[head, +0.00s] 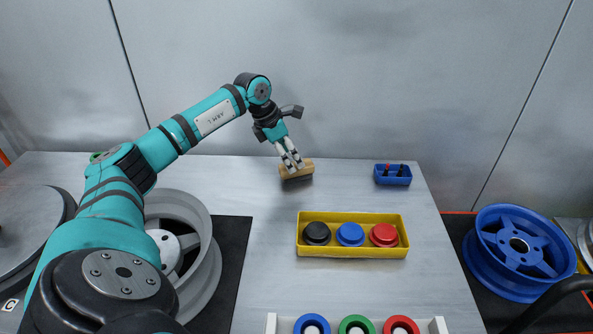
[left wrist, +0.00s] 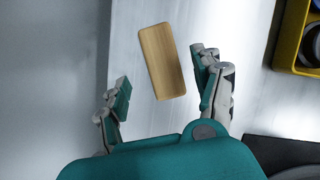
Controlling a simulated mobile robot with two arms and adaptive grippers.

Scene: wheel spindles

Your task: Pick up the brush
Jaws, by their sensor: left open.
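The brush shows as a pale wooden block (head: 300,174) lying on the far part of the grey table. It also shows in the left wrist view (left wrist: 162,60), slightly tilted; no bristles are visible. My left gripper (head: 291,163) points down at the brush from above. In the left wrist view its two fingers are spread, one to each side of the brush, with clear gaps and no contact visible. How high the fingertips are above the table is hard to tell. My right gripper is not in view.
A yellow tray (head: 352,252) with black, blue and red caps stands nearer on the table. A small blue box (head: 393,179) stands at the far right. A silver wheel (head: 205,240) is at left, a blue wheel (head: 519,252) at right. Bare table surrounds the brush.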

